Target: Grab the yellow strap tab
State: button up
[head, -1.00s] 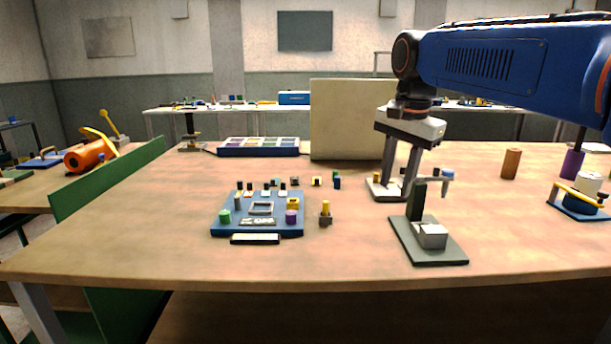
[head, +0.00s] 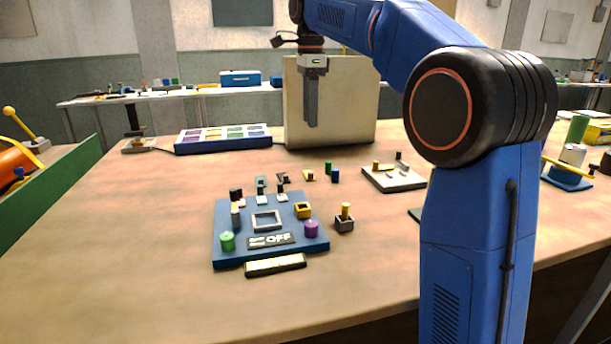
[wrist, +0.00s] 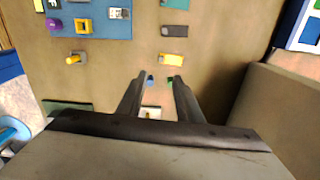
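I cannot tell for sure which yellow part is the strap tab. A small yellow piece (head: 309,175) with a dark part lies on the table behind the blue board; it also shows in the wrist view (wrist: 168,59), just ahead of my fingertips. A yellow strap-like bar (head: 570,165) crosses a blue stand at the far right. My gripper (head: 311,124) points down above the table's back, before the cream panel. In the wrist view my gripper (wrist: 160,76) is open, with nothing held; small blue (wrist: 150,80) and green (wrist: 170,80) pieces show below, between its fingertips.
The blue board (head: 225,247) holds several small parts, including a yellow block (head: 303,210). A yellow peg (head: 345,210) stands beside it. The cream panel (head: 355,105) rises close behind my gripper. A pale plate (head: 405,182) lies to the right. The table's front left is clear.

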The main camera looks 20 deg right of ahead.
send_over(310, 173)
notch_tip(310, 173, down, 11)
jog(key=shift+r, duration=0.2)
jog(key=shift+w+a+f, duration=0.1)
jog(key=shift+f, duration=1.2)
jog(key=shift+w+f, duration=0.1)
jog(key=shift+f, duration=1.15)
grip_shut()
